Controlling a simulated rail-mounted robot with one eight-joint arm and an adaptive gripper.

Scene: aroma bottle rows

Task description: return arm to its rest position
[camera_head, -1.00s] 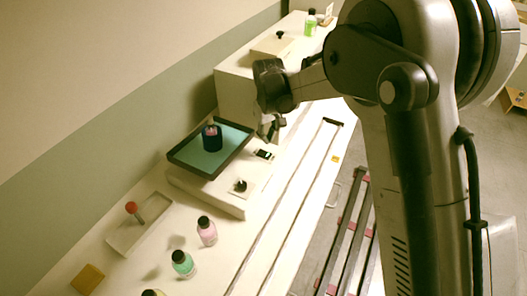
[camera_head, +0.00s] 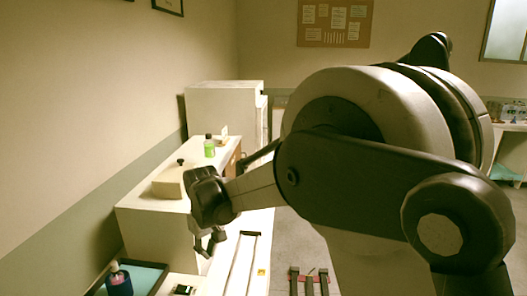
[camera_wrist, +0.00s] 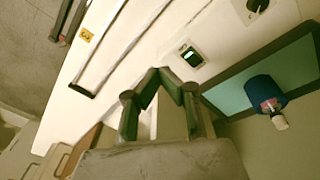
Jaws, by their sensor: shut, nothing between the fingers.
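My gripper (camera_head: 208,243) hangs at the end of my bent arm, above the white bench in the head view. In the wrist view its two dark fingers (camera_wrist: 158,74) meet at the tips, shut with nothing between them. A dark blue bottle (camera_head: 119,280) stands on a teal-lined tray (camera_head: 148,277) at the lower left, below and apart from my gripper. The same bottle (camera_wrist: 265,92) and tray (camera_wrist: 229,100) show at the right of the wrist view.
A green bottle (camera_head: 209,147) and a cream box with a black knob (camera_head: 172,182) sit on the raised counter (camera_head: 134,204) behind my gripper. Bench rails (camera_wrist: 120,45) run alongside.

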